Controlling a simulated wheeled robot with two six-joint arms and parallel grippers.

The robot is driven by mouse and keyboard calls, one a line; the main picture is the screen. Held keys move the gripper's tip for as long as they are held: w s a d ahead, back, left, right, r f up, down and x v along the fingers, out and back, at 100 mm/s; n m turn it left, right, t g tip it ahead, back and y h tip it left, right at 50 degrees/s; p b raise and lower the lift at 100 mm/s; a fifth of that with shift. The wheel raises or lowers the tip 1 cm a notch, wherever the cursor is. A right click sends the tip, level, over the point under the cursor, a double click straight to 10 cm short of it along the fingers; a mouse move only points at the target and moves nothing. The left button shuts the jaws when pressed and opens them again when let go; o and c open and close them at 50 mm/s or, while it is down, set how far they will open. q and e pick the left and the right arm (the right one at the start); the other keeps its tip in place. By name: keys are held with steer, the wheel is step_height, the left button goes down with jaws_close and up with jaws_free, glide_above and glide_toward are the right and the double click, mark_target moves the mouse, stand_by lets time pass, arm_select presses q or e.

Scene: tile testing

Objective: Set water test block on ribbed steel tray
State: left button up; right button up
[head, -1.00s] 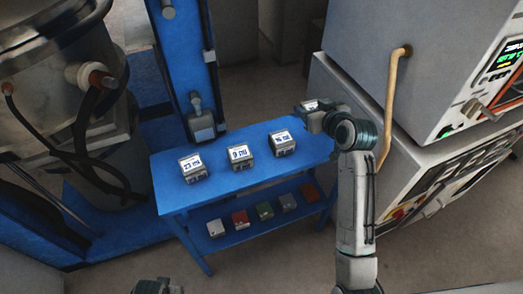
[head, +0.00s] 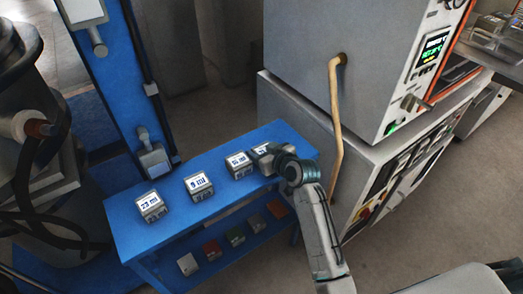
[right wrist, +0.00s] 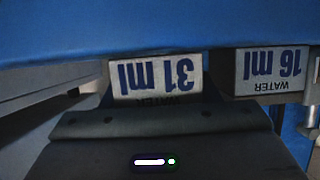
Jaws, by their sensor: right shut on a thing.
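My right gripper (head: 270,157) is shut on a water test block (head: 262,149) at the right end of the blue table's top. In the right wrist view this block (right wrist: 155,78) shows a white label reading 31 ml WATER, upside down, beyond the dark gripper body. I cannot tell whether it touches the table. Water blocks labelled 16 ml (head: 238,162), 9 ml (head: 198,183) and 23 ml (head: 150,204) stand in a row to its left. I cannot make out a ribbed steel tray for sure. My left gripper is not in view.
The blue table (head: 180,235) has a lower shelf with several coloured blocks (head: 236,237). Clear containers (head: 490,25) stand on a surface at the upper right.

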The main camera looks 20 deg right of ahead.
steer(key=o, duration=1)
steer(key=shift+f, duration=0.1)
steer(key=shift+c, duration=0.2)
